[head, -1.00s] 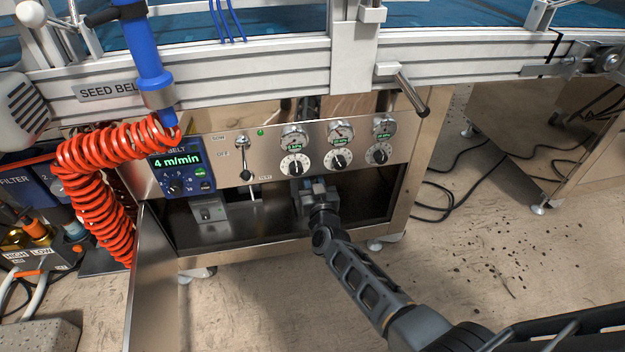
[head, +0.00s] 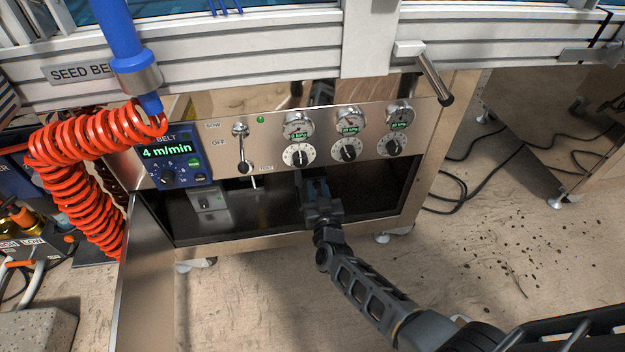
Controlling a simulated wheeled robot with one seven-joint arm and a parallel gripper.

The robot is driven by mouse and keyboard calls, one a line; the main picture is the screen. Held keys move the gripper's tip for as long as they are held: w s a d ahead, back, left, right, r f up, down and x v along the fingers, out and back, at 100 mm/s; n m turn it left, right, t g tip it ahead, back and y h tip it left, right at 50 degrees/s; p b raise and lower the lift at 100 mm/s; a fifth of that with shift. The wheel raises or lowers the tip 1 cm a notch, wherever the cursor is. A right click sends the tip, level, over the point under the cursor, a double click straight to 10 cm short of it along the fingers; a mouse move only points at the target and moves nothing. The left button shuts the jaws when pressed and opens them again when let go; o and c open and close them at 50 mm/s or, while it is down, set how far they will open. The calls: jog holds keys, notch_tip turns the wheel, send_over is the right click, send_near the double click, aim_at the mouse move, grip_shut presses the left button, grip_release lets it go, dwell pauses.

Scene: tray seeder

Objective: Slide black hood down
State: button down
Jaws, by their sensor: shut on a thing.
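My gripper (head: 314,183) is at the dark opening under the steel control panel (head: 222,151), just below the left one of the round dials. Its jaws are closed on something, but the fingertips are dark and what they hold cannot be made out. No black hood stands out with clear edges. The dark area (head: 375,190) around my gripper may be the hood or only the shaded inside of the cabinet; I cannot tell which.
A lever switch (head: 242,150), a blue belt display (head: 170,158) and several gauges are on the panel. An open steel door (head: 150,270) and a red coiled hose (head: 75,185) are at left. A crank handle (head: 435,80) juts out above right.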

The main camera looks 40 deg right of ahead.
jog(key=shift+f, duration=0.25)
jog(key=c, duration=0.9)
grip_release()
jog(key=p+v, duration=0.3)
jog(key=v, duration=0.4)
jog(key=shift+s+a, duration=0.25)
jog(key=shift+s, duration=0.1)
jog(key=shift+s, duration=0.1)
